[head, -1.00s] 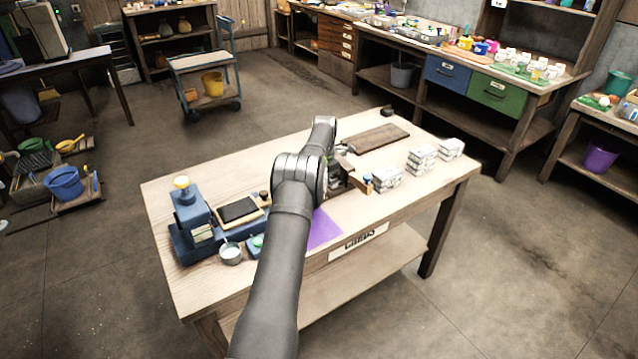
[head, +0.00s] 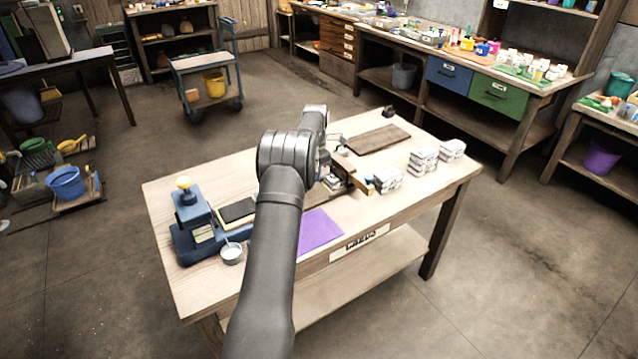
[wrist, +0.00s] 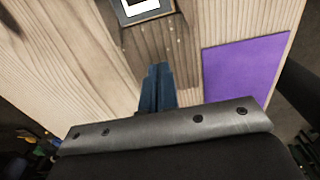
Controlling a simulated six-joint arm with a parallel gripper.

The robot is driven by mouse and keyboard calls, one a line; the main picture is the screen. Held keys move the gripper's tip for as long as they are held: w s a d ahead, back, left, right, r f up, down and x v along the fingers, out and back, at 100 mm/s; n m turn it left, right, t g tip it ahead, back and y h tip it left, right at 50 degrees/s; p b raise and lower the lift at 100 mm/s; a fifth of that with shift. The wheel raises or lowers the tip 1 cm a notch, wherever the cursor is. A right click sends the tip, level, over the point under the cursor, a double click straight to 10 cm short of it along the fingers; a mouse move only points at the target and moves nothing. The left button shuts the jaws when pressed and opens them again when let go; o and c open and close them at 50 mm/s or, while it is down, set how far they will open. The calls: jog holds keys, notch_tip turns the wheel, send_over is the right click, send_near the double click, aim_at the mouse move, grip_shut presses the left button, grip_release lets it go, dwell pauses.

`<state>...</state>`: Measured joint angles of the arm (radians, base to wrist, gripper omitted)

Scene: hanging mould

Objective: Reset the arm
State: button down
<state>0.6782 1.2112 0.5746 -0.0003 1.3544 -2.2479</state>
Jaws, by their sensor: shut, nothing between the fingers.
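My gripper shows in the wrist view (wrist: 158,85) with its two dark blue fingers together and nothing between them. It is above a brown wooden board (wrist: 160,45), and I cannot tell the exact height. In the head view my arm hides the gripper, and its grey links cross the middle of the table (head: 185,285). A purple sheet (head: 318,230) lies on the table to the right of the arm. It also shows to the right of the fingers in the wrist view (wrist: 240,75).
A blue press (head: 195,225) and a small metal pot (head: 232,253) stand at the left. A dark pad (head: 238,210) is partly behind my arm. White stacks (head: 422,160) stand at the right. A brown board (head: 378,138) lies at the back. The right front tabletop is clear.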

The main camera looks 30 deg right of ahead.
aim_at(325, 188)
notch_tip(325, 188, up, 5)
jog(key=shift+f, duration=0.1)
dwell(0.4)
notch_tip(325, 188, down, 9)
jog(key=shift+f, duration=0.15)
jog(key=shift+d+f, duration=0.35)
jog(key=shift+d, duration=1.65)
jog(key=shift+a, duration=0.1)
